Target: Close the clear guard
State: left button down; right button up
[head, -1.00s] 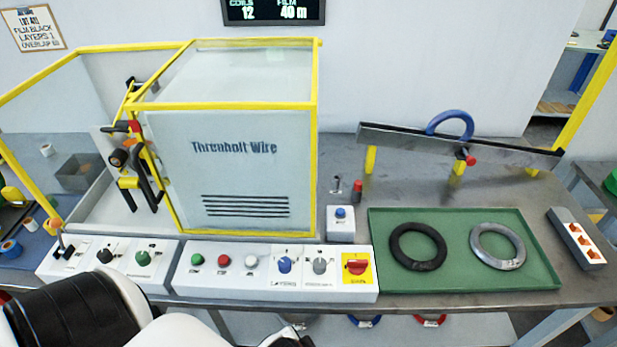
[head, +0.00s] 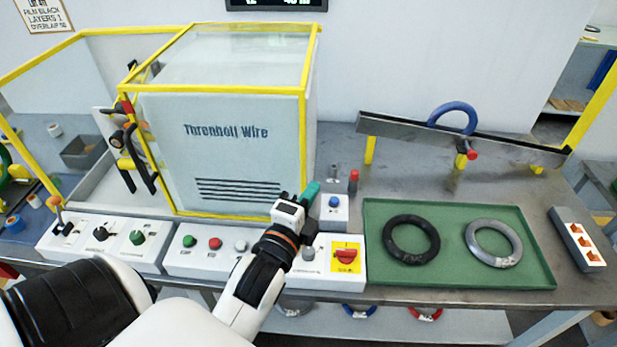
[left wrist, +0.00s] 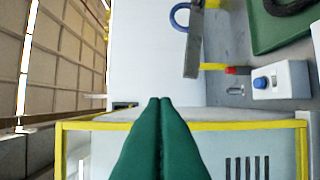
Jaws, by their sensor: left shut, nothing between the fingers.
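The clear guard (head: 230,155) appears to be the yellow-edged box with pale panels and Threnholt Wire lettering. It stands behind the control boxes, with the wrapping head (head: 128,150) at its left end. My left gripper (head: 311,190) is shut and empty, its green fingertips near the guard's lower right corner in the head view. I cannot tell whether they touch it. In the left wrist view the green fingers (left wrist: 160,100) are together, overlapping the guard's yellow edge (left wrist: 235,125). My right gripper is out of view.
The front control boxes (head: 190,262) lie under my left arm. A small blue-button box (head: 334,212) stands beside the fingertips. A green tray (head: 460,280) with two coils is at right. A sloped rail (head: 400,135) holds a blue ring (head: 455,113).

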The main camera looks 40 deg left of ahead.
pick_arm(q)
jog(key=w+a+p, duration=0.1)
jog(key=w, duration=0.1)
jog(key=w+a+p, duration=0.1)
jog(key=w+a, duration=0.1)
jog(key=w+a+p, duration=0.2)
jog(key=w, duration=0.1)
jog(key=shift+a+f, duration=0.1)
jog(key=shift+a, duration=0.1)
jog(key=shift+a, duration=0.1)
